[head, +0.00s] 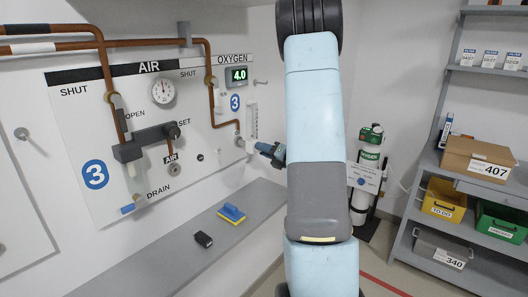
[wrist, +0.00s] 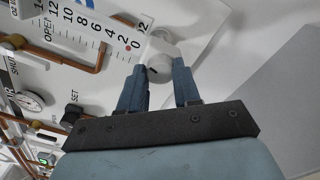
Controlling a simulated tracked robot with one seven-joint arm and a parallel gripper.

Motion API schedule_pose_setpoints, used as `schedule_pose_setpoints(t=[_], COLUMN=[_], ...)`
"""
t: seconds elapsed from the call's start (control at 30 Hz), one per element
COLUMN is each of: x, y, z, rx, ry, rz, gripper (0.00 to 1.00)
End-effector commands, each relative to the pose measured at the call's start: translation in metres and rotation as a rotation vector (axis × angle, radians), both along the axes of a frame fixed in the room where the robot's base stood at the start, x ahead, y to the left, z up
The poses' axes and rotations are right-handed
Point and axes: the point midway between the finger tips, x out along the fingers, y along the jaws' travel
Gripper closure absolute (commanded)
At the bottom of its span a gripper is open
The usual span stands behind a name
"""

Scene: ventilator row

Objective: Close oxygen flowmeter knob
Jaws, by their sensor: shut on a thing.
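The oxygen flowmeter knob (wrist: 160,68) is pale grey with a dark mark and sits at the low end of the flowmeter scale (wrist: 92,28) in the wrist view. My gripper (wrist: 160,85) is shut on the knob, with one blue finger on each side of it. In the head view my gripper (head: 258,148) reaches the wall panel from the right, just below the flowmeter tube (head: 253,120), and the knob is small there. A red dot (wrist: 128,48) shows near the 0 and 2 marks. The oxygen display (head: 237,75) reads 4.0.
The air panel (head: 80,125) with gauge, valve block and copper pipes is left of the flowmeter. A grey shelf (head: 150,250) below holds a blue-yellow sponge (head: 231,214) and a dark small object (head: 203,239). An oxygen cylinder (head: 369,160) and shelves with bins stand right.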

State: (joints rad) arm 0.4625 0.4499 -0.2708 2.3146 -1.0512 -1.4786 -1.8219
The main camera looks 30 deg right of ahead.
Motion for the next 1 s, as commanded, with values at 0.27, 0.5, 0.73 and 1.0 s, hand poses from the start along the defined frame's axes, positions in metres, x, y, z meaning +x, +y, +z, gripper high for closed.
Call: schedule_pose_setpoints(t=[0.27, 0.5, 0.73, 1.0], x=[-0.0009, -0.0008, -0.0008, -0.0007], y=[0.0018, 0.0014, 0.001, 0.0006], z=[-0.0038, -0.0036, -0.0033, -0.0029], rx=[-0.177, -0.264, -0.294, -0.297], ry=[-0.056, -0.087, -0.099, -0.101], rz=[0.002, 0.002, 0.001, 0.0], gripper=[0.98, 0.98, 0.98, 0.98])
